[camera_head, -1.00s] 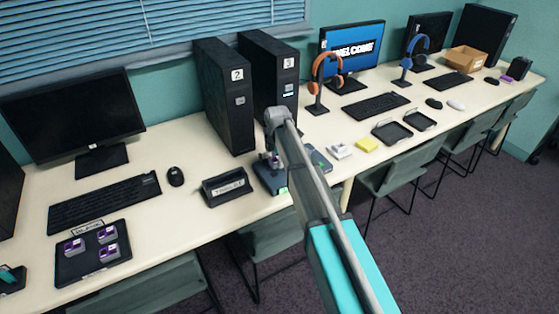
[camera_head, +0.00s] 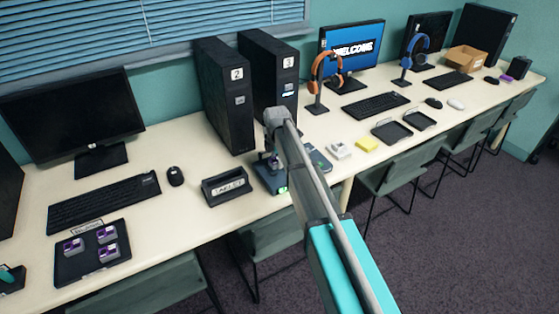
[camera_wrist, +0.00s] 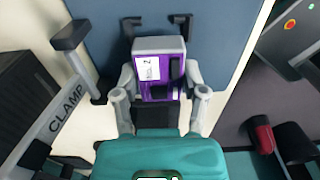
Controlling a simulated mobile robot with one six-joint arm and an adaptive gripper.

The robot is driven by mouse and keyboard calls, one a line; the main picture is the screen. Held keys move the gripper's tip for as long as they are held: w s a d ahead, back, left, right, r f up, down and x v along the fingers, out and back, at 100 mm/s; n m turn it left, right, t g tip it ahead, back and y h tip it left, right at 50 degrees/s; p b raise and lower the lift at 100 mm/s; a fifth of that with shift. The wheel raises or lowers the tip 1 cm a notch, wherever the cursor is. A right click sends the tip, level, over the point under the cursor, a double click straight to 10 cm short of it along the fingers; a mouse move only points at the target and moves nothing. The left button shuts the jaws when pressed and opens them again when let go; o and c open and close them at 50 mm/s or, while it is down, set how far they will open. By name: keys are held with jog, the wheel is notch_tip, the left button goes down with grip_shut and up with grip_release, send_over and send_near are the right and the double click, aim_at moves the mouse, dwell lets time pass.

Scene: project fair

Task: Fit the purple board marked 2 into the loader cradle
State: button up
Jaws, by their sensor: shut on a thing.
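My gripper (camera_wrist: 164,98) is shut on a purple board (camera_wrist: 160,70) with a white label, seen in the wrist view; the label's mark looks like a 2 but is small and blurred. The board is held upright between the two grey fingers, over a blue-grey plate (camera_wrist: 215,35) of the loader. A grey lever lettered CLAMP (camera_wrist: 62,115) stands to the left. In the head view the loader (camera_head: 266,180) sits on the desk below my wrist, with a green light at its front. My arm partly covers it. Whether the board touches the cradle cannot be told.
A tray (camera_head: 68,272) at the left holds three purple-topped pieces. A dark labelled stand (camera_head: 226,188) is just left of the loader. Tower computers marked 2 (camera_head: 222,105) and 3 (camera_head: 262,65) stand behind. A yellow block (camera_head: 367,145) and empty trays lie to the right.

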jog(key=shift+f+b, duration=0.75)
jog(key=shift+b, duration=0.05)
dwell(1.9)
jog(key=o, duration=1.2)
jog(key=shift+r, duration=0.15)
jog(key=shift+s+r+p, duration=0.1)
jog(key=shift+r+p, duration=3.3)
jog(key=shift+p, duration=0.15)
